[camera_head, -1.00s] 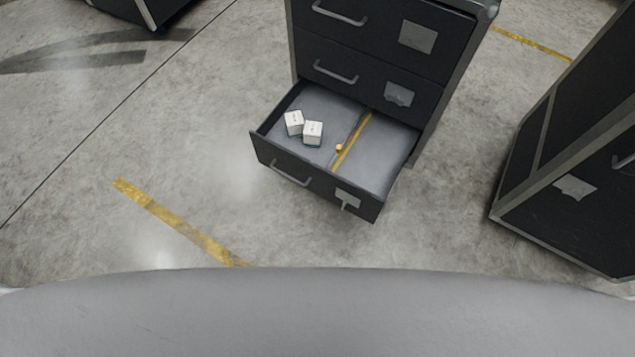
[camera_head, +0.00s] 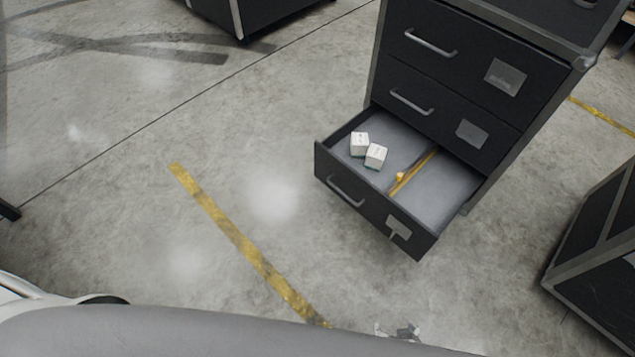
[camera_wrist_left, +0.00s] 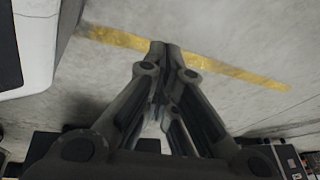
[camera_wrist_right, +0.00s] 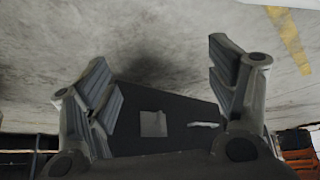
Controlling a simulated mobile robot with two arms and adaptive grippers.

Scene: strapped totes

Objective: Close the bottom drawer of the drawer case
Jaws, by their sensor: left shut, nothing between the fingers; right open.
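The dark drawer case (camera_head: 455,75) stands at the upper right of the head view. Its bottom drawer (camera_head: 350,195) is pulled out, with a grey handle on its front. Inside lie two white boxes (camera_head: 375,156), a small orange piece (camera_head: 400,177) and a yellow strip. The drawers above are shut. My right gripper (camera_head: 400,332) shows at the bottom edge of the head view, in front of the drawer and apart from it. In the right wrist view my right gripper (camera_wrist_right: 165,90) is open, with a dark panel (camera_wrist_right: 170,120) beyond it. My left gripper (camera_wrist_left: 165,50) is shut and empty above the floor.
Another dark case (camera_head: 600,240) stands at the right edge. A further dark case (camera_head: 250,12) is at the top left. A yellow floor line (camera_head: 240,240) runs across the concrete. The floor left of the drawer is clear.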

